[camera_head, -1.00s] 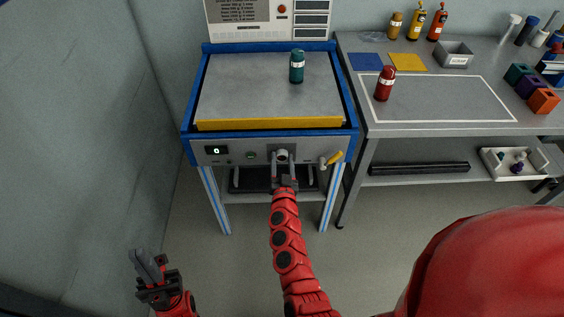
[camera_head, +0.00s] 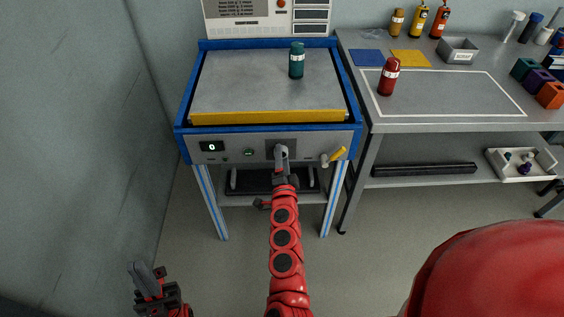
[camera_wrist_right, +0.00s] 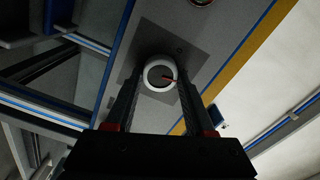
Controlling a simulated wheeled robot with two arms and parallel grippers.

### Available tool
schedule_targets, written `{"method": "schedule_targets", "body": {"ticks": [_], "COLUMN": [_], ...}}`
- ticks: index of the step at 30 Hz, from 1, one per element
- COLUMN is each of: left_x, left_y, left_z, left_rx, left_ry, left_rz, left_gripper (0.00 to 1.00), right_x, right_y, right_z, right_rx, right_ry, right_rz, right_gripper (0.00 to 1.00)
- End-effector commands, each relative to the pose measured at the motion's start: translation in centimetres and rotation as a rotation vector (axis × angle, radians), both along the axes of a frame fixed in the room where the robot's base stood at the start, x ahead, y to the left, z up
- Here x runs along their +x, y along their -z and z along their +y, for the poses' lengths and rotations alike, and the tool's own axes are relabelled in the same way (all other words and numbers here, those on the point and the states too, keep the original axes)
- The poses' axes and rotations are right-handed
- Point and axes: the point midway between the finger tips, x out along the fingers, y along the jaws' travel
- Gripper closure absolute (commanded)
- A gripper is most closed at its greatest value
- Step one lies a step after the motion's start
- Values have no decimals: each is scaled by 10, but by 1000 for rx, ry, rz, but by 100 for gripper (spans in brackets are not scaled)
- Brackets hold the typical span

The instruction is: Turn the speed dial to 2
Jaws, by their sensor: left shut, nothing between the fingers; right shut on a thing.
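The speed dial (camera_wrist_right: 148,75) is a round knob with a pale rim and a red pointer line, on a grey plate on the machine's front panel. In the right wrist view its pointer points right. My right gripper (camera_head: 281,152) is at the dial, with its fingers on either side of it, shut on it; the gripper also shows in the wrist view (camera_wrist_right: 160,92). In the head view the gripper hides the dial. No scale marks are legible. My left gripper (camera_head: 146,280) is shut and empty, low at the left, away from the machine.
A green button (camera_head: 249,152) is left of the dial and a yellow-handled lever (camera_head: 336,155) is close to its right. A teal bottle (camera_head: 296,62) stands on the machine's top. A red bottle (camera_head: 389,78) stands on the workbench (camera_head: 440,125) at right.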

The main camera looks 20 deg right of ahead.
Motion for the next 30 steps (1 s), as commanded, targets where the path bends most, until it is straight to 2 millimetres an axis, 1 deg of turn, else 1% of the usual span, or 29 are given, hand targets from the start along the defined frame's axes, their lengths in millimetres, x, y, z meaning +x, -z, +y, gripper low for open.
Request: {"method": "schedule_targets", "body": {"ticks": [1, 3, 15, 21, 30], "left_x": [0, 0, 0, 0, 0], "left_y": [8, 13, 35, 41, 45], "left_z": [0, 0, 0, 0, 0], "left_rx": [0, 0, 0, 0, 0], "left_ry": [0, 0, 0, 0, 0], "left_rz": [0, 0, 0, 0, 0], "left_gripper": [100, 100, 100, 100, 100], "right_x": [-1, -1, -1, 0, 0], "right_y": [5, 6, 5, 4, 3], "right_z": [0, -1, -2, -1, 0], "right_rx": [44, 107, 425, 526, 594], "right_ry": [3, 4, 5, 2, 1], "right_rz": [-10, -29, -123, -151, -170], "right_gripper": [100, 100, 100, 100, 100]}}
